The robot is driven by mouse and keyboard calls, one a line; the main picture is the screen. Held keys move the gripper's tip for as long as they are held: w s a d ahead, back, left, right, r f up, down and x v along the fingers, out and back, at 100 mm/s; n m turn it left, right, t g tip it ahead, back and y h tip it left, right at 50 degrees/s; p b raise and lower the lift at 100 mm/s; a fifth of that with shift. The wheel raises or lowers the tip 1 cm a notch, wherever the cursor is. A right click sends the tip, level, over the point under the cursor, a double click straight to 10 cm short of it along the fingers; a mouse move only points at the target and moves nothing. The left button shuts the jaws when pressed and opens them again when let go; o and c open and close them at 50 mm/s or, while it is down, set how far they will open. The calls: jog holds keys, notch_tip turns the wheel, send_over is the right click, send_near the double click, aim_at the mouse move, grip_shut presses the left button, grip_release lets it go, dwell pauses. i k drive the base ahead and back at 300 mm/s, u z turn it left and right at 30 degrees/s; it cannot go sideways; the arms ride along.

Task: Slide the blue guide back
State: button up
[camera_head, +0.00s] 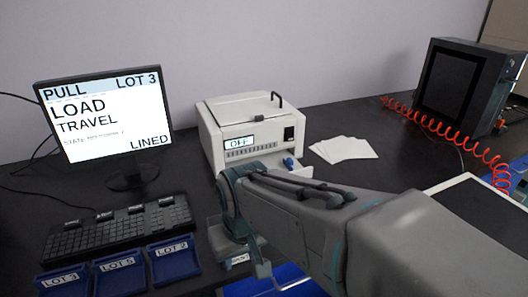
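A small blue part (290,162), which looks like the blue guide, shows at the front right of the white machine (207,130), just above its pale front ledge (301,171). My gripper (237,225) is in front of the machine, left of and below the blue part and apart from it in the picture. My arm comes in from the lower right and hides much of the machine's lower front. The finger gap is not clear, and I see nothing held. The machine's display reads "OFF".
A monitor (104,112) stands at the left, with a keyboard (115,232) and labelled blue trays (120,277) in front. White sheets (344,149) lie right of the machine. A red coiled cable (437,124) hangs by a dark cabinet (461,82).

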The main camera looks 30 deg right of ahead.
aim_at(289, 162)
jog(key=u, duration=0.15)
jog(key=k, duration=0.25)
jog(key=z, duration=0.5)
jog(key=i, duration=0.35)
jog(key=z, duration=0.6)
